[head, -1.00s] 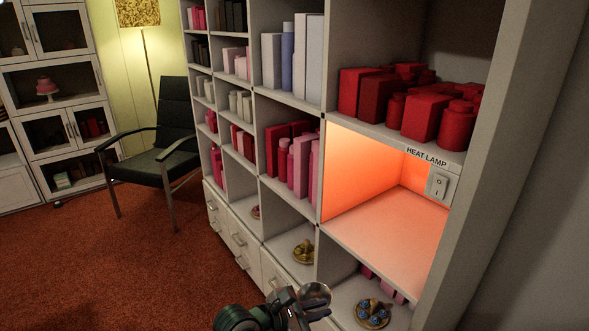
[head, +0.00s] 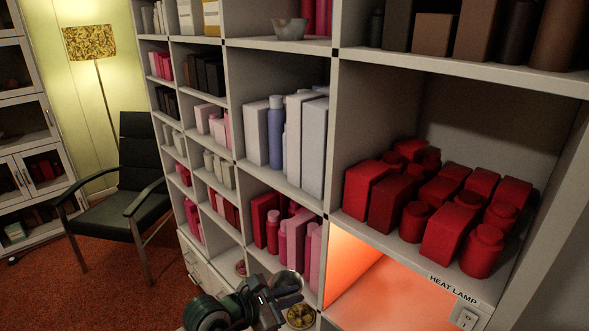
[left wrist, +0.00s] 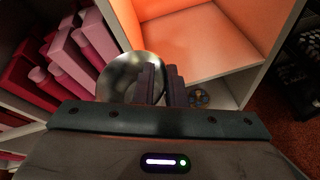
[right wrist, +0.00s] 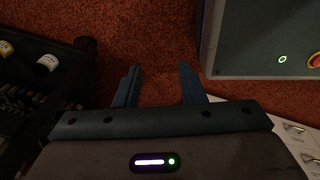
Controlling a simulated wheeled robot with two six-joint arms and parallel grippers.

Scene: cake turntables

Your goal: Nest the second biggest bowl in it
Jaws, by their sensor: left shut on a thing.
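My left gripper (head: 275,299) is shut on a shiny metal bowl (head: 288,283) in front of the shelving, low in the head view. In the left wrist view the fingers (left wrist: 161,84) grip the bowl's right side, and the round bowl (left wrist: 122,75) shows to their left. A grey bowl (head: 289,30) stands on a high shelf at the top of the head view, well above the held bowl. My right gripper (right wrist: 159,86) is open and empty over the red carpet, seen only in the right wrist view.
The shelving holds red boxes (head: 436,205), white boxes (head: 256,135) and pink bottles (head: 294,240). A lit heat lamp compartment (head: 372,292) is at lower right, with a switch (head: 466,318). A dark chair (head: 140,190) stands at left. Open carpet (head: 105,262) lies in front.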

